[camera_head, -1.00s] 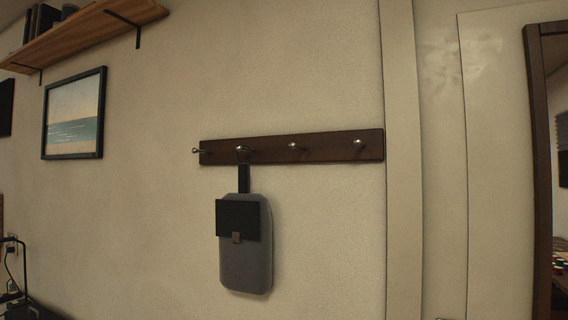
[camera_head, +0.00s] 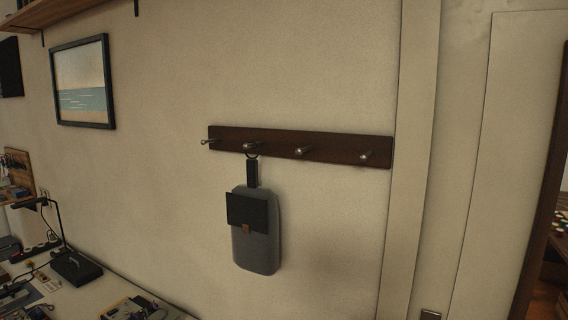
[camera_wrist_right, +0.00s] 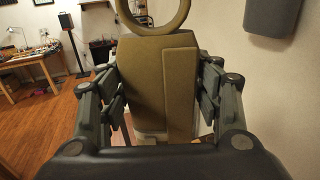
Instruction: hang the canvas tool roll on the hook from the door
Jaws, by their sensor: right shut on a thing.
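The olive canvas tool roll (camera_wrist_right: 150,85) is in the right wrist view, with a tan ring (camera_wrist_right: 153,10) at its top, cut by the frame edge. My right gripper (camera_wrist_right: 157,75) is shut on the roll, with a finger at each side. In the head view a dark wooden rail (camera_head: 335,151) with several metal hooks is on the wall. The hook nearest the door side (camera_head: 367,154) is bare, as is the hook to its left (camera_head: 302,150). Neither gripper shows in the head view; my left gripper is out of sight.
A grey bag (camera_head: 258,250) with a black flap hangs from the second hook from the left. The leftmost hook (camera_head: 207,142) is bare. A framed picture (camera_head: 83,82) is on the wall; a cluttered desk (camera_head: 95,295) stands at lower left. A pale door frame (camera_head: 412,160) is right of the rail.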

